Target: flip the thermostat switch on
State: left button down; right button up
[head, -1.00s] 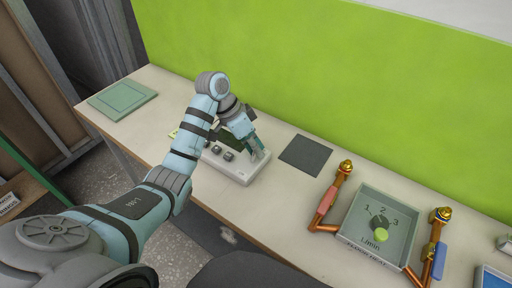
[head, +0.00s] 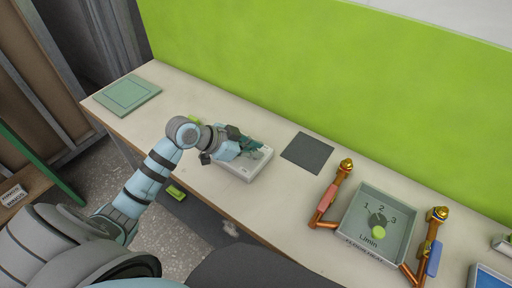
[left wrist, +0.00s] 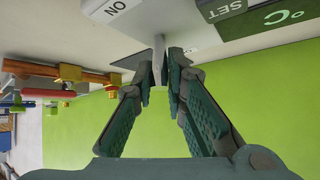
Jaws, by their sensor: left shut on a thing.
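The thermostat is a white box (head: 262,163) on the counter, largely hidden behind my left gripper in the head view. In the left wrist view its casing shows upside down at the top, with an "ON" label (left wrist: 122,6), a "SET" button (left wrist: 222,10) and a green °C display (left wrist: 280,18). My left gripper (head: 252,147) lies low and tilted over the thermostat. In the wrist view its fingertips (left wrist: 163,68) are closed around a slim white switch lever (left wrist: 159,47) near the "ON" label. My right gripper is not in view.
A dark square plate (head: 307,152) lies right of the thermostat. Farther right are a grey floor-heat box (head: 358,238) with a dial and copper pipes with red (head: 327,199) and blue (head: 433,260) handles. A green panel (head: 128,95) lies at the left end. The green wall (head: 300,75) backs the counter.

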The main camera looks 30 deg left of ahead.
pick_arm(q)
jog(key=shift+s+f+m+t+h+b, duration=0.2)
jog(key=shift+s+t+b, duration=0.1)
jog(key=shift+t+b, duration=0.4)
jog(key=shift+s+f+m+t+h+b, duration=0.1)
jog(key=shift+s+t+h+b, duration=0.15)
jog(key=shift+t+b, duration=0.4)
jog(key=c, duration=1.6)
grip_release()
jog(key=shift+r, duration=0.1)
jog(key=shift+a, duration=0.1)
jog(key=v, duration=0.7)
jog(key=shift+s, duration=0.15)
